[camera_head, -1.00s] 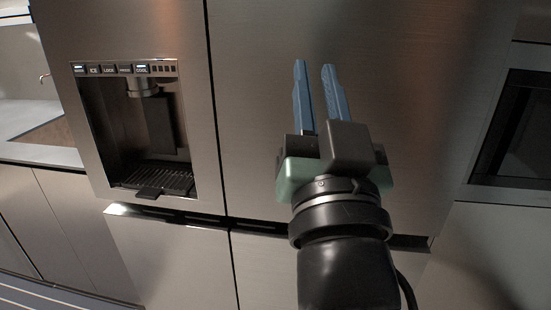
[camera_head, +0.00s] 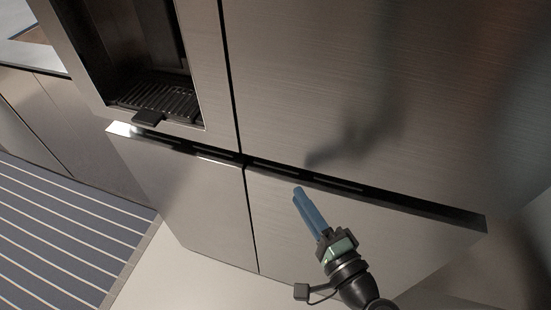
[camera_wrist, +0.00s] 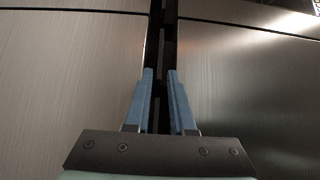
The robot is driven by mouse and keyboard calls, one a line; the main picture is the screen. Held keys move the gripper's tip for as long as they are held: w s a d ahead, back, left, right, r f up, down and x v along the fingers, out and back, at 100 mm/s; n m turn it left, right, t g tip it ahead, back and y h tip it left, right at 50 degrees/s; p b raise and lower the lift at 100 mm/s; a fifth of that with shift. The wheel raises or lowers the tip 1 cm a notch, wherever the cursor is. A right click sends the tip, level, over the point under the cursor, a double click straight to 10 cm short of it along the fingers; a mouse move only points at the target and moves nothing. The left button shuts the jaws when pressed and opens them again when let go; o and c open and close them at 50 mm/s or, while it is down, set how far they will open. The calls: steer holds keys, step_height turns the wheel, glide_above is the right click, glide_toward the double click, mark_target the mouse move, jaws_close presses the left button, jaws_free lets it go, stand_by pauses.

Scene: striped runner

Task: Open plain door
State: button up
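The plain door (camera_head: 300,70) is the brushed-steel upper right door of the fridge, without a dispenser, and it looks shut. A dark horizontal grip recess (camera_head: 400,202) runs along its lower edge, above a lower right panel (camera_head: 310,230). My gripper (camera_head: 299,192) points up at this recess from the front, its blue fingertips close to it. In the wrist view, my gripper (camera_wrist: 160,74) has its fingers apart with a narrow empty gap, in line with the dark recess (camera_wrist: 155,50). I cannot tell whether the tips touch steel.
The upper left door holds a water dispenser (camera_head: 155,92). A lower left panel (camera_head: 205,200) sits beneath it. Grey cabinets (camera_head: 75,120) stand at the left. A blue striped runner (camera_head: 60,235) lies on the floor, with clear floor (camera_head: 185,280) before the fridge.

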mark_target(278, 164)
steer(key=x, duration=1)
steer(key=shift+w+a, duration=0.1)
steer(key=shift+w, duration=0.15)
jaws_close()
stand_by(0.9)
